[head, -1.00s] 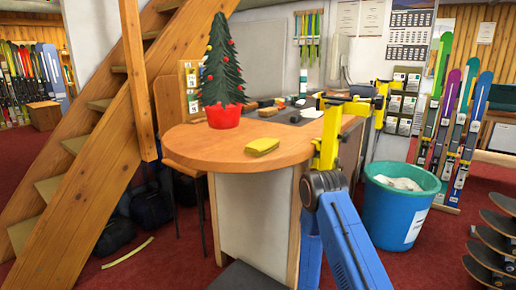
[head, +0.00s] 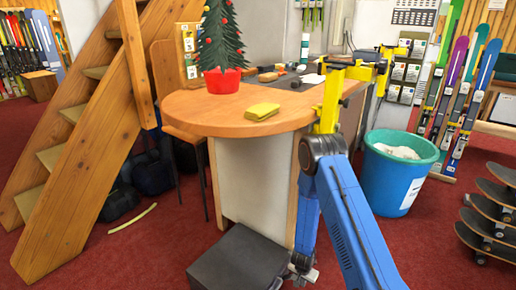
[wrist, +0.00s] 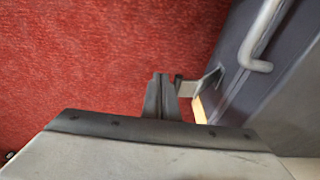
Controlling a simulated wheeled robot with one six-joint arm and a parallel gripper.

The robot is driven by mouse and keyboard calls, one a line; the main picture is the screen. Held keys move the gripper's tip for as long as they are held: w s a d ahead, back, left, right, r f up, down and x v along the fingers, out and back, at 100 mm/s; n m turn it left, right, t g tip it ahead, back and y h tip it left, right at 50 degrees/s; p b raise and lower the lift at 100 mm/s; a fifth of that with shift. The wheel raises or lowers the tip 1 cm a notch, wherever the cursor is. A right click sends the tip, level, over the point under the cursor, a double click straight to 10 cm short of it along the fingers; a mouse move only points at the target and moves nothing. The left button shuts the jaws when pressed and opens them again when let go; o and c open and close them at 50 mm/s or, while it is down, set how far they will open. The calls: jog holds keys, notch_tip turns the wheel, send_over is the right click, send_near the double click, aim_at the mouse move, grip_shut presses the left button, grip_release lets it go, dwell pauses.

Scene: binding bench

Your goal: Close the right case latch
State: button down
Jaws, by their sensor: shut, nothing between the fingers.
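In the wrist view my gripper (wrist: 163,79) is shut and empty, its dark fingertips together over red carpet. A dark case-like body (wrist: 228,75) with a bent grey handle (wrist: 262,42) fills the upper right. A small pale latch-like tab (wrist: 187,88) juts from its side toward my fingertips. The tab is close beside the right fingertip; I cannot tell whether they touch. In the head view my yellow and blue arm reaches past the right side of the wooden bench (head: 190,108).
A yellow sponge-like block (head: 262,111) and a small tree in a red pot (head: 222,82) stand on the bench. A teal-rimmed blue bin (head: 392,180) is right of my arm. Skateboards (head: 490,205) stack at the far right.

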jog(key=shift+w+a+r, duration=0.3)
jog(key=shift+a+r, duration=0.05)
jog(key=shift+r, duration=0.1)
jog(key=shift+w+a, duration=0.1)
jog(key=shift+a, duration=0.05)
dwell(0.3)
jog(key=shift+s+d, duration=0.6)
jog(key=shift+d, duration=0.2)
jog(key=shift+s+d, duration=0.6)
jog(key=shift+d, duration=0.2)
notch_tip(320, 180, up, 8)
jog(key=shift+r, duration=0.1)
